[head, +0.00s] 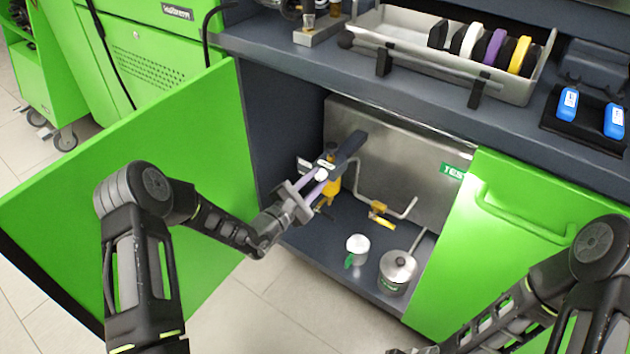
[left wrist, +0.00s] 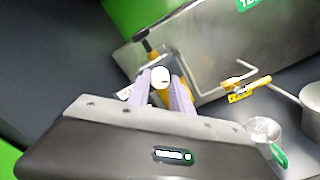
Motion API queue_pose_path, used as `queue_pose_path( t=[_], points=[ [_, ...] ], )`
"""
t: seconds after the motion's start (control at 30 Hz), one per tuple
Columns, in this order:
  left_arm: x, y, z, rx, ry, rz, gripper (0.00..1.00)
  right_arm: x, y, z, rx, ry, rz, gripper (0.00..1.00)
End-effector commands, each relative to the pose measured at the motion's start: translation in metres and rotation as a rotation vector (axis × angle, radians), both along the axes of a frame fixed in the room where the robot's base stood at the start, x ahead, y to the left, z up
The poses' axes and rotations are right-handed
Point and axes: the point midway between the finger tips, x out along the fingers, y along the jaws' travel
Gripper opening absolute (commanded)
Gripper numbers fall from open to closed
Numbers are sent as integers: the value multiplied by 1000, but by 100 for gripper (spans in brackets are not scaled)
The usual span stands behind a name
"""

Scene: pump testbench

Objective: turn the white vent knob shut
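The white vent knob (head: 321,174) is small and round and sits by the yellow fitting (head: 327,188) inside the open lower cabinet. It also shows in the left wrist view (left wrist: 160,77), with the yellow fitting partly hidden behind the fingers. My left gripper (head: 316,180) reaches into the cabinet, its two pale purple fingers on either side of the knob. In the left wrist view the fingertips (left wrist: 161,80) lie right against both sides of the knob and seem to touch it. My right arm is at the lower right; only a sliver of its gripper shows at the bottom edge, fingers hidden.
A steel panel (head: 400,155), a bent pipe with a yellow valve handle (head: 381,220), a white-topped cup (head: 357,244) and a lidded pot (head: 397,270) are in the cabinet. A green door (head: 500,235) is at right.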

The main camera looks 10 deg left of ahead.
Motion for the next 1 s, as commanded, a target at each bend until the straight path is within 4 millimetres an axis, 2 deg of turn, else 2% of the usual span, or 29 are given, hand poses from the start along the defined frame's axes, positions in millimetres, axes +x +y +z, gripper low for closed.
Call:
queue_pose_path(
  t=[0.03, 0.3, 0.73, 1.0],
  points=[
    [0, 0, 0, 0, 0, 0, 20, 0, 0, 0, 0, 0, 0, 0],
    [0, 0, 0, 0, 0, 0, 0, 0, 0, 0, 0, 0, 0, 0],
    [0, 0, 0, -13, 6, -1, 0, 0, 0, 2, 0, 1, 0, 0],
    [-1, 0, 1, -100, 42, 1, 0, -1, 0, 12, 1, 4, 1, 0]
  ],
)
